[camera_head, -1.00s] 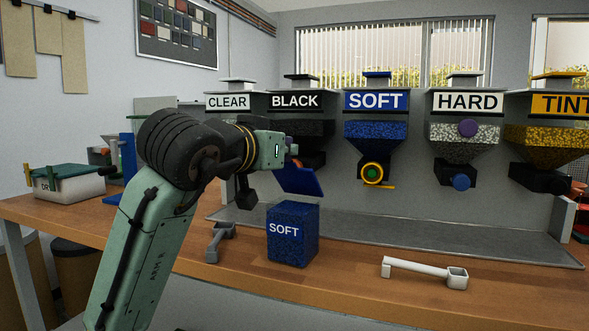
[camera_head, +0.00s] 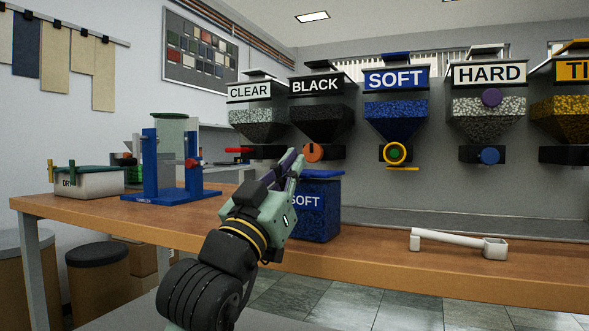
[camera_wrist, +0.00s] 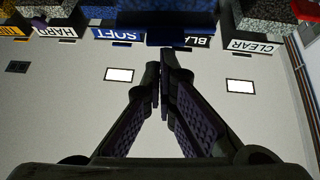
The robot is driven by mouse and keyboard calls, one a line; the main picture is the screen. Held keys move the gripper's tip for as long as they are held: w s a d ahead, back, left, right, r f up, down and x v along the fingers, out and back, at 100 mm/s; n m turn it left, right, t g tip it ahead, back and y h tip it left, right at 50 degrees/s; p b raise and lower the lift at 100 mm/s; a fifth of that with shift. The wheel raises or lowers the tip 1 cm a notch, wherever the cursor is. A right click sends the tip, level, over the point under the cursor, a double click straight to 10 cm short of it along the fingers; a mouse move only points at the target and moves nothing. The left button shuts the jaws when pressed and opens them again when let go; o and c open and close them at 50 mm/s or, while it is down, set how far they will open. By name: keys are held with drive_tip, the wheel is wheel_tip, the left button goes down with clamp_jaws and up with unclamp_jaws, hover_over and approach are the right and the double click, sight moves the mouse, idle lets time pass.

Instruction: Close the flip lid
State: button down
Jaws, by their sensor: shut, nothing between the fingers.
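The blue bin marked SOFT (camera_head: 318,218) stands upright on the bench. Its blue flip lid (camera_head: 324,175) lies nearly level across the bin's top; my gripper hides its left part, and I cannot tell whether it is fully down. My gripper (camera_head: 292,161) is shut and empty, pointing up at the bin's front left, with its fingertips above lid height. In the wrist view its fingers (camera_wrist: 161,72) meet at the tips, below a dark blue surface that I cannot identify for certain.
A white scoop-like tool (camera_head: 455,243) lies on the bench to the right. A blue stand (camera_head: 165,195) and a white box marked DRY (camera_head: 88,183) are to the left. Hoppers, including the SOFT hopper (camera_head: 395,105), hang behind.

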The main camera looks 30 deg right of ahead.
drive_tip(key=shift+f, duration=0.4)
drive_tip(key=shift+f, duration=0.1)
idle(0.3)
